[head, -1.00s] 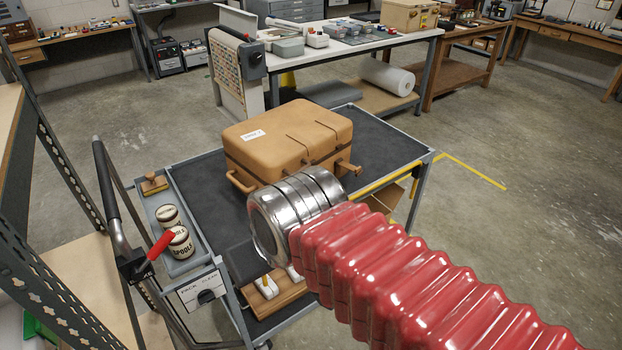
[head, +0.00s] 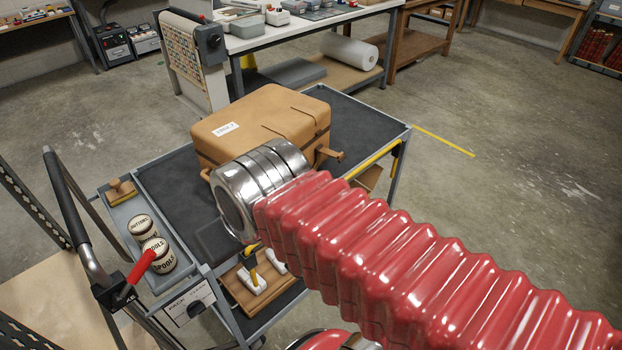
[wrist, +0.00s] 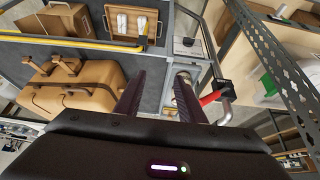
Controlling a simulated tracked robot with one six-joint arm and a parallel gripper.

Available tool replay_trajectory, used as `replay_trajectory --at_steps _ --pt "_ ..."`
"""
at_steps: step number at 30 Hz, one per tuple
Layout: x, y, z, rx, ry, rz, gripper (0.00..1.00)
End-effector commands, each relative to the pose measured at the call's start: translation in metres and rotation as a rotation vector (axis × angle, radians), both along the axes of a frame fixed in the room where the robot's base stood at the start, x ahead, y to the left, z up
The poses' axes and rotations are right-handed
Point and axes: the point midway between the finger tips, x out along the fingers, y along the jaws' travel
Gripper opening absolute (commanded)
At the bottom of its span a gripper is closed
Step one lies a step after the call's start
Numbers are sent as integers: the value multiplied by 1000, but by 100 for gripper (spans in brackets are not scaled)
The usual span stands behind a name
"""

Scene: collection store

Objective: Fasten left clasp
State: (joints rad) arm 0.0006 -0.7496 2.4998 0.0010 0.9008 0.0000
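The tan case (head: 252,122) lies closed on the dark top of a cart in the head view, with a white label on its lid. A clasp (head: 329,153) juts from its front side near the right end; the rest of that side is hidden by my arm. In the wrist view the case (wrist: 88,98) is at the left, with two clasp-like tabs (wrist: 70,64) (wrist: 42,68) on its upper edge. My gripper (wrist: 158,92) is open and empty, its two dark fingers apart, to the right of the case. In the head view my arm hides it.
A yellow rail (head: 375,165) runs along the cart's front edge. A wooden tray (head: 238,292) with white items sits below it. Round tins (head: 156,254) stand in a grey side tray, beside a red-gripped push handle (head: 142,266). Floor at the right is clear.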

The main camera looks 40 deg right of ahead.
Motion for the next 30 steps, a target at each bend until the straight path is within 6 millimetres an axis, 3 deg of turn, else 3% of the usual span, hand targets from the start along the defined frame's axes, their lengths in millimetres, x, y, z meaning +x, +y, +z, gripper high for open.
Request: replay_trajectory --at_steps 5,11,21,30 --pt "0 -3 -8 33 40 -40 39" --pt "0 -13 -32 154 168 -181 39" --pt "5 -23 -72 480 412 -499 39" --pt "20 -38 -93 818 566 -777 39"
